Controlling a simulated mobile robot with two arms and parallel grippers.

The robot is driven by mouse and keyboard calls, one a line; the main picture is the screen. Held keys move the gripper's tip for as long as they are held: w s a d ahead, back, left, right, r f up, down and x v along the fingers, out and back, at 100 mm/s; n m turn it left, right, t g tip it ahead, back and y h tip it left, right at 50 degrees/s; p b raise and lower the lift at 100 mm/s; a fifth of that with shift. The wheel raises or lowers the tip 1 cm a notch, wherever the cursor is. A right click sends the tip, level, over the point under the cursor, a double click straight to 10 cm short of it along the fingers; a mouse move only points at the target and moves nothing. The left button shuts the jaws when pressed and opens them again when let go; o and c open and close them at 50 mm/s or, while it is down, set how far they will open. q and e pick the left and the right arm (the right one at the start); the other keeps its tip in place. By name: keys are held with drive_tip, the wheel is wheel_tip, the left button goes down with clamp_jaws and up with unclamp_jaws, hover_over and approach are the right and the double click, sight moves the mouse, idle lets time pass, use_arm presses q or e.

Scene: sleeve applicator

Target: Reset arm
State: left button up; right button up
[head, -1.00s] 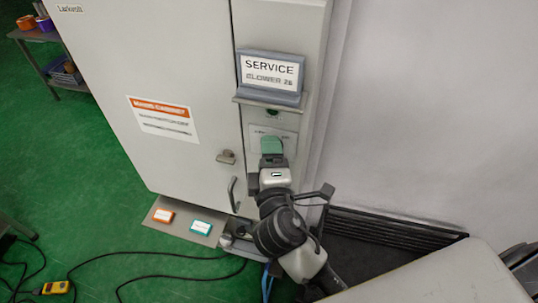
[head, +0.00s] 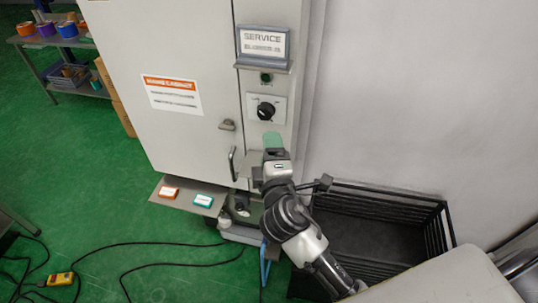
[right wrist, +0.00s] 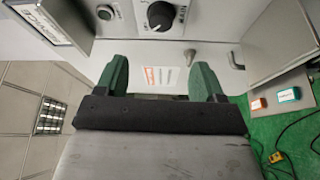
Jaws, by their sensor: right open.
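My right gripper (head: 273,141) is in front of the grey cabinet (head: 180,60), below a black rotary knob (head: 265,111) on a pale plate. In the right wrist view its two green fingers (right wrist: 158,80) stand wide apart with nothing between them. The knob (right wrist: 160,16) shows beyond the fingers, near the top of that view, apart from them. My left gripper does not show in any view.
A SERVICE sign (head: 264,43) sits on a ledge above the knob. A shelf with orange (head: 168,192) and teal (head: 203,200) labelled blocks juts out low. A black crate (head: 375,225) stands right. Cables and a yellow device (head: 60,279) lie on the green floor.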

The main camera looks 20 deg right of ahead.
drive_tip(key=s+d+f+m+g, duration=0.6)
drive_tip(key=s+f+m+g, duration=0.2)
drive_tip(key=s+f+m, duration=0.15)
drive_tip(key=s+a+f+m+g+y, duration=0.1)
drive_tip(key=s+f+m+g+y, duration=0.15)
drive_tip(key=s, duration=0.45)
drive_tip(key=s+f+m+g+y, duration=0.1)
drive_tip(key=s+f+g, duration=0.25)
drive_tip(key=s, duration=0.45)
wheel_tip(320, 180, down, 33)
drive_tip(key=g+b, duration=0.2)
drive_tip(key=b, duration=0.6)
use_arm(q)
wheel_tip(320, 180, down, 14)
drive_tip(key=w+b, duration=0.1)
drive_tip(key=b, duration=0.5)
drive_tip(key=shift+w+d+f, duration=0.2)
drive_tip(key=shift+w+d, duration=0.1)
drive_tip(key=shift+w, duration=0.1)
use_arm(e)
drive_tip(key=s+d+f, duration=0.1)
drive_tip(key=s+f, duration=0.7)
drive_tip(key=f, duration=0.3)
drive_tip(key=s+d+f+g, duration=0.1)
drive_tip(key=s+f, duration=0.7)
drive_tip(key=f, duration=0.3)
drive_tip(key=shift+s+d+f, duration=0.2)
drive_tip(key=shift+s+d, duration=0.1)
drive_tip(key=shift+d, duration=0.1)
